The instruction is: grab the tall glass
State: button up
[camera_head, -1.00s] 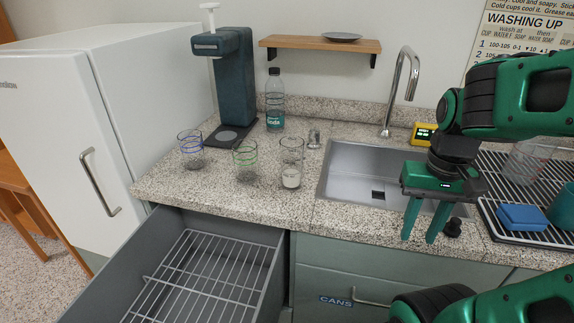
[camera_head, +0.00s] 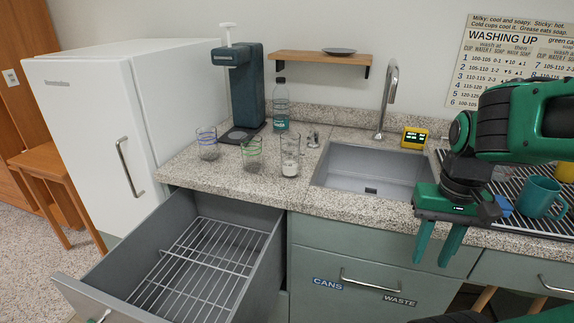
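Three clear glasses stand upright on the speckled counter left of the sink. The tallest glass (camera_head: 290,157) is the rightmost, with a whitish layer at its bottom. A shorter glass with green rings (camera_head: 251,155) stands to its left, and a glass with blue rings (camera_head: 207,145) farther left. My gripper (camera_head: 436,255) hangs at the right, pointing down in front of the counter's edge, well away from the glasses. Its two fingers are apart with nothing between them.
A sink (camera_head: 372,168) lies right of the tall glass. A soda bottle (camera_head: 281,108) and a dark dispenser (camera_head: 246,88) stand behind the glasses. An open drawer (camera_head: 181,262) with a wire rack juts out below. A teal mug (camera_head: 541,197) sits on the drying rack at right.

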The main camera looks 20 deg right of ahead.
aim_at(289, 141)
jog(key=u, duration=0.7)
jog(key=k, duration=0.75)
jog(key=z, duration=1.25)
jog(key=i, duration=1.05)
